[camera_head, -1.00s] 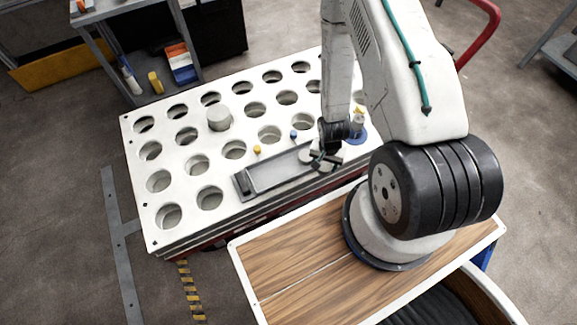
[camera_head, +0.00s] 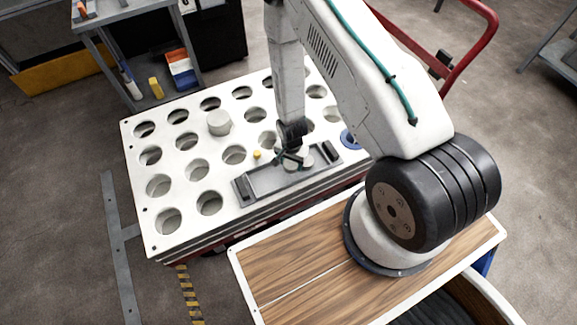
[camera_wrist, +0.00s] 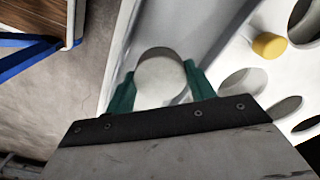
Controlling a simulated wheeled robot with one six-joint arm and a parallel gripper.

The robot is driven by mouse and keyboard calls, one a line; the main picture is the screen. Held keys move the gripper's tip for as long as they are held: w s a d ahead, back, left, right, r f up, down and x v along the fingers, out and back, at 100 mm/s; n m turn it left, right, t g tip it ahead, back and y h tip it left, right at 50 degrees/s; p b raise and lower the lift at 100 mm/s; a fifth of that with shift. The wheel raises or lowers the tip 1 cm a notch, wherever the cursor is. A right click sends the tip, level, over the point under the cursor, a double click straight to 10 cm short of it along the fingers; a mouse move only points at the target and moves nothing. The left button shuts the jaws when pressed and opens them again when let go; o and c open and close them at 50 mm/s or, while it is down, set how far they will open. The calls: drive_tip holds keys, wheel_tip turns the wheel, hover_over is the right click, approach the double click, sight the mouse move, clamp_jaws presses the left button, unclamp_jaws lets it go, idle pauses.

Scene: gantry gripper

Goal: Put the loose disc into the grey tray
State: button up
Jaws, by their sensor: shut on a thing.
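My gripper (camera_head: 293,159) is shut on a pale, round disc (camera_wrist: 160,78). In the wrist view its two green fingers (camera_wrist: 161,88) press on opposite sides of the disc. In the head view the gripper is over the right half of the long grey tray (camera_head: 262,181), which lies along the front edge of the white board. The disc shows there as a pale shape (camera_head: 305,161) beside the fingers, partly hidden by them. I cannot tell whether it touches the tray floor. The left half of the tray looks empty.
The white board (camera_head: 137,213) has rows of round holes. A pale cylinder (camera_head: 219,122) stands in one hole. A small yellow knob (camera_head: 257,155) is behind the tray, and a blue ring (camera_head: 348,139) lies to the right. A wooden top (camera_head: 290,265) is in front.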

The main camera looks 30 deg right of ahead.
sight(289, 166)
drive_tip(key=shift+w+a+f, duration=0.15)
drive_tip(key=shift+w+f, duration=0.05)
drive_tip(key=shift+f, duration=0.7)
drive_tip(key=shift+w+a+f, duration=0.15)
drive_tip(key=shift+w+f, duration=0.05)
drive_tip(key=shift+f, duration=0.7)
drive_tip(key=shift+f, duration=0.15)
drive_tip(key=o, duration=1.1)
